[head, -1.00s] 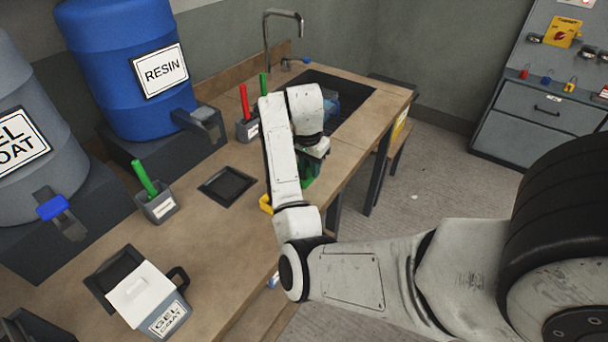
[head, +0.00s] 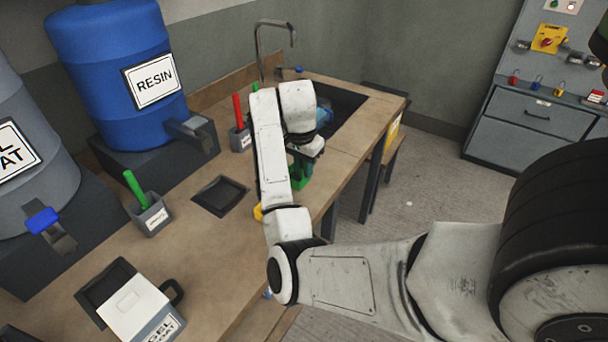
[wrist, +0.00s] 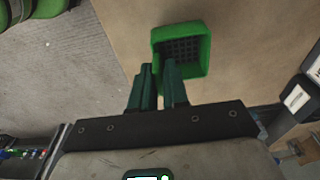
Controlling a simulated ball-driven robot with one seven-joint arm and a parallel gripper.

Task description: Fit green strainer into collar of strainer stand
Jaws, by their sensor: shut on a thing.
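The green strainer (wrist: 182,50) is a square cup with a dark mesh floor, in the upper middle of the wrist view. My gripper (wrist: 160,76) is shut on it, with its dark green fingers at the strainer's near-left corner. The bench top shows behind the strainer. In the head view a green part (head: 301,174) shows below my wrist, over the bench's front edge; I cannot tell strainer from fingers there. I cannot make out the strainer stand or its collar in either view; my arm covers part of the bench.
A black tray (head: 220,196) lies flat on the bench (head: 205,245). Pen holders (head: 151,215) (head: 240,139) hold green and red sticks. A yellow thing (head: 258,212) is partly behind my arm. A gel coat container (head: 140,303) stands at front left. A sink (head: 345,112) is at the far end.

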